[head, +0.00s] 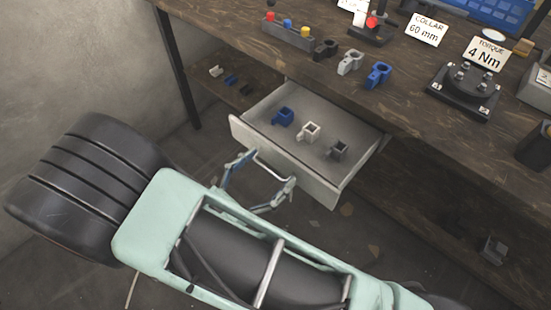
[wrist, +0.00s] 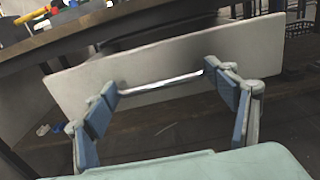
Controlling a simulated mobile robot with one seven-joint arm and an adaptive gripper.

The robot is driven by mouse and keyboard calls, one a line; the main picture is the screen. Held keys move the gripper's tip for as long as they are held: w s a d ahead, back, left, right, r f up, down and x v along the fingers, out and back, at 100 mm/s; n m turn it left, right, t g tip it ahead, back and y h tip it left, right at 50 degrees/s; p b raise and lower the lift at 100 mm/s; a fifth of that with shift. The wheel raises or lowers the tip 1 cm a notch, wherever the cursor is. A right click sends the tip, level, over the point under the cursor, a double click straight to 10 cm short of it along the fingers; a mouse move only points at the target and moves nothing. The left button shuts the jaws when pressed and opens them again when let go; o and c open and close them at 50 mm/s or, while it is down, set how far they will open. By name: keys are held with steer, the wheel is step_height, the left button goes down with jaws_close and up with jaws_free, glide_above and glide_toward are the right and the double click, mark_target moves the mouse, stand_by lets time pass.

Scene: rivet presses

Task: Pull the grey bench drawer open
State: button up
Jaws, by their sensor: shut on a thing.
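The grey bench drawer (head: 262,132) stands pulled out from under the bench top, its inside showing. A blue clip part (head: 283,117), a white one (head: 308,131) and a dark grey one (head: 337,151) lie in it. On its front is a bar handle (head: 270,172), which also shows in the wrist view (wrist: 160,85). My gripper (head: 267,169) is at the drawer front, its two fingers at the two ends of the handle and shut on it. The wrist view shows the drawer front (wrist: 165,62) tilted beyond my fingers.
The wooden bench top (head: 300,70) carries clip parts, a rack of coloured pegs (head: 288,32), a black fixture (head: 465,90) and sign cards. A lower shelf (head: 225,85) holds small parts at the left. A dark bench leg (head: 180,70) stands left of the drawer. Floor shows in front.

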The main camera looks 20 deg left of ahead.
steer(key=shift+v, duration=2.3)
steer(key=shift+d+f, duration=0.1)
steer(key=o, duration=1.4)
steer(key=v, duration=1.2)
